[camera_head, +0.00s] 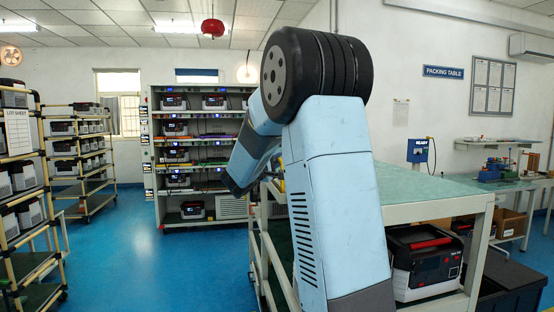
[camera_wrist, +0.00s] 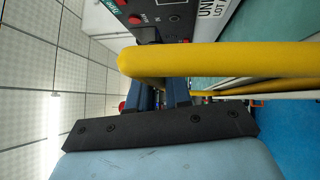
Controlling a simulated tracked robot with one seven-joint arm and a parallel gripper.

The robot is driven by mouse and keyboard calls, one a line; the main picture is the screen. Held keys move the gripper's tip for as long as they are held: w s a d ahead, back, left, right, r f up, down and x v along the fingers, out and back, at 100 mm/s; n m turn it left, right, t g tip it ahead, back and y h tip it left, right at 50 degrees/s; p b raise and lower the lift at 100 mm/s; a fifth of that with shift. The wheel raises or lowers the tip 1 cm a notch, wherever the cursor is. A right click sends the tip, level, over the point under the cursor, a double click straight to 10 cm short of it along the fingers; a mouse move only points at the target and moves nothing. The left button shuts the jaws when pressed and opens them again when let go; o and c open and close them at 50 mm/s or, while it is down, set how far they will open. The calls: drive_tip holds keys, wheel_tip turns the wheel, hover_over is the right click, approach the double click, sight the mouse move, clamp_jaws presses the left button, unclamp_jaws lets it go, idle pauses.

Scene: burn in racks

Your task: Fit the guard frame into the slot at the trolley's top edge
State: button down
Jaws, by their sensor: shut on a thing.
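The yellow tubular guard frame (camera_wrist: 225,58) runs across the wrist view, its rounded corner left of centre and a second yellow stretch lower right. My gripper (camera_wrist: 160,94) is shut on it, with dark blue fingers behind the tube. A dark panel with red buttons (camera_wrist: 148,20) and a white label stands close beyond the frame. In the head view my arm hides the gripper and the guard frame. I cannot make out the slot in either view.
A green-topped table (camera_head: 430,187) stands right of my arm, with a black and red unit (camera_head: 425,262) beneath it. A lit rack of units (camera_head: 205,150) stands at the back, and shelves (camera_head: 20,190) line the left. Blue floor (camera_head: 150,265) is clear between.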

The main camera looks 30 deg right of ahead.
drive_tip(key=c, duration=1)
unclamp_jaws()
drive_tip(key=shift+f, duration=0.1)
drive_tip(key=v, duration=1.3)
drive_tip(key=shift+s+a, duration=0.2)
drive_tip(key=shift+a, duration=0.15)
